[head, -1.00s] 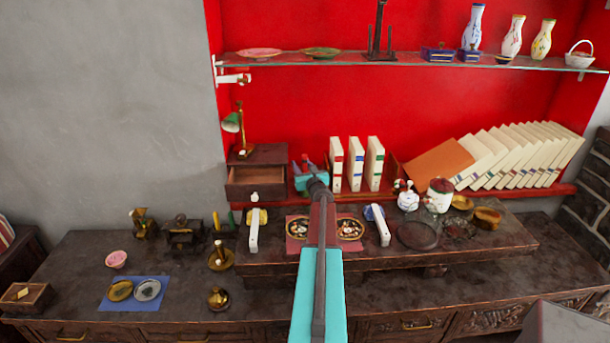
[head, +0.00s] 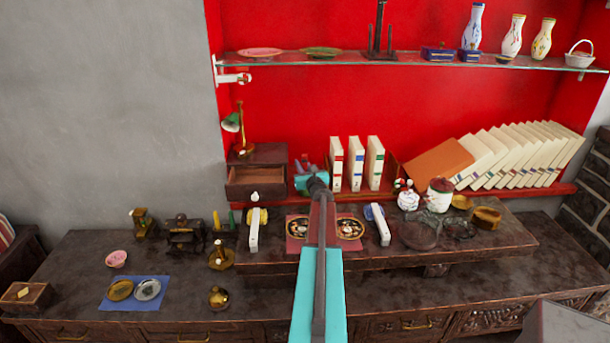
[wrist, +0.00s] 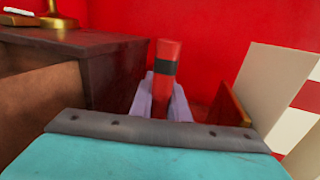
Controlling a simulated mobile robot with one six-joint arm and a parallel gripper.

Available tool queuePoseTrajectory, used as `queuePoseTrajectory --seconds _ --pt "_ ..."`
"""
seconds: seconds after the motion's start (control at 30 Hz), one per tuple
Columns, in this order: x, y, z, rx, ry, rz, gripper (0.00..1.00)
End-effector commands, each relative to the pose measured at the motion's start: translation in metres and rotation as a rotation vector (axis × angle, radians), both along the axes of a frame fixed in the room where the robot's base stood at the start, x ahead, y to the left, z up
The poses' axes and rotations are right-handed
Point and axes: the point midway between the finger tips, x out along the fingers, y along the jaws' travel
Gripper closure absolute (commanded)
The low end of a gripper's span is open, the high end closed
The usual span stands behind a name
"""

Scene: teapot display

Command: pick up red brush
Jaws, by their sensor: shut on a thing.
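The red brush (wrist: 167,62) shows in the wrist view as an upright red piece with a black band. It stands between the two pale purple fingers of my gripper (wrist: 164,84), which is shut on it. Its lower end is hidden behind the fingers and the turquoise gripper body. In the head view my gripper (head: 305,164) is at the back, between the small drawer box and the white books. The brush is small there, with only a bit of red (head: 304,157) at the fingertips.
A wooden box with an open drawer (head: 256,170) stands close at the left. White books (head: 355,163) stand close at the right. The red wall (head: 290,105) is behind, and a glass shelf (head: 430,61) with vases runs above.

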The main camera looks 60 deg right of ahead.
Motion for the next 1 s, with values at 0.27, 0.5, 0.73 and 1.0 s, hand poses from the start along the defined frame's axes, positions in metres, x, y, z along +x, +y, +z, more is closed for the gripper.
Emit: queuePoseTrajectory --seconds 0.27,0.5,0.73,1.0 --pt "0.000 0.000 0.004 -0.001 -0.001 0.001 1.00" --pt "0.000 0.001 0.024 -0.003 0.000 0.000 1.00" --pt "0.000 0.001 0.057 -0.003 0.000 0.001 1.00" --pt "0.001 0.000 0.090 -0.001 -0.001 0.000 1.00"
